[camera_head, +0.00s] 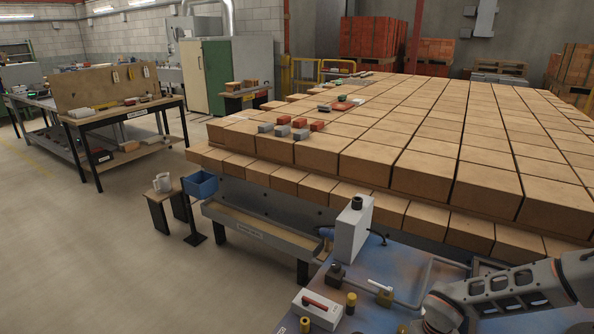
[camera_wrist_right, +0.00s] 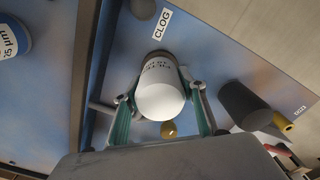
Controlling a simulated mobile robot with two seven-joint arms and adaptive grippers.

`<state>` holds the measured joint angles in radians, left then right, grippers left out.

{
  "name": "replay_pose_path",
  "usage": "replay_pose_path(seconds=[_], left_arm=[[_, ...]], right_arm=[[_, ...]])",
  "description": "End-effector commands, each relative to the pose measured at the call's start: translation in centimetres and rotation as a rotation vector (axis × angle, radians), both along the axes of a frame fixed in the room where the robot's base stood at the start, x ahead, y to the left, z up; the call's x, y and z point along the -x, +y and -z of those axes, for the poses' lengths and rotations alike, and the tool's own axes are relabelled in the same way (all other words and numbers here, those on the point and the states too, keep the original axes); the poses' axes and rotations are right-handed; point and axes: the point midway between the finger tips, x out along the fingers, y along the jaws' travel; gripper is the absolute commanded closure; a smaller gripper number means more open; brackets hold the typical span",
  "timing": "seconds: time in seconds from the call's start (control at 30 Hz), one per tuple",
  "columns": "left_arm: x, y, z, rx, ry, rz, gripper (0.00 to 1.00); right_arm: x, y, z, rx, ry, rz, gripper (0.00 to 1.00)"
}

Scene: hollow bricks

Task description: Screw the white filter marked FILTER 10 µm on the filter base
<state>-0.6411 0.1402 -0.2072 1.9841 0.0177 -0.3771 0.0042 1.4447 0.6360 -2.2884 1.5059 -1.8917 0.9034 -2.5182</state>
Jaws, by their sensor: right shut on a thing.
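In the right wrist view a white cylindrical filter (camera_wrist_right: 160,98) sits between the two teal-padded fingers of my right gripper (camera_wrist_right: 158,92), which is shut on it. Its dark printing is too small to read fully. The filter's far end meets a dark round part (camera_wrist_right: 157,55); I cannot tell whether this is the filter base or whether they touch. In the head view my right arm comes in at the lower right, with its gripper not clearly seen. My left gripper is in neither view.
A second white filter with a blue band marked 25 µm (camera_wrist_right: 10,38) is at the wrist view's left. A CLOG label (camera_wrist_right: 160,25) and a dark cylinder (camera_wrist_right: 245,105) are near the held filter. In the head view a grey box (camera_head: 352,232) stands on the blue bench.

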Motion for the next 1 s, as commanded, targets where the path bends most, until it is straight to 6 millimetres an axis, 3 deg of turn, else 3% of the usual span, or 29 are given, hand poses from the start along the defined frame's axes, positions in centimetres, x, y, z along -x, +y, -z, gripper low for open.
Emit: replay_pose_path(seconds=[0.23,0.57,0.7,0.73,0.8,1.0], left_arm=[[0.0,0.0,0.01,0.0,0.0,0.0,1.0],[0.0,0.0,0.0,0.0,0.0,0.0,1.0],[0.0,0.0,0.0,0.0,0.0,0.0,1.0],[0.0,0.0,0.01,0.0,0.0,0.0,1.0],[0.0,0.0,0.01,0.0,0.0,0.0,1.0],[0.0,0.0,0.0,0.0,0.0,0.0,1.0]], right_arm=[[-0.04,0.0,0.01,-0.001,-0.001,0.209,0.93],[-0.08,0.02,-0.01,-0.001,-0.002,0.242,0.93],[-0.02,-0.01,0.04,-0.001,0.0,0.351,0.93],[-0.02,-0.02,0.04,0.0,0.0,0.368,0.57],[-0.04,-0.01,0.02,0.0,-0.001,0.361,0.4],[-0.03,0.01,0.01,0.0,0.0,0.359,0.4]])
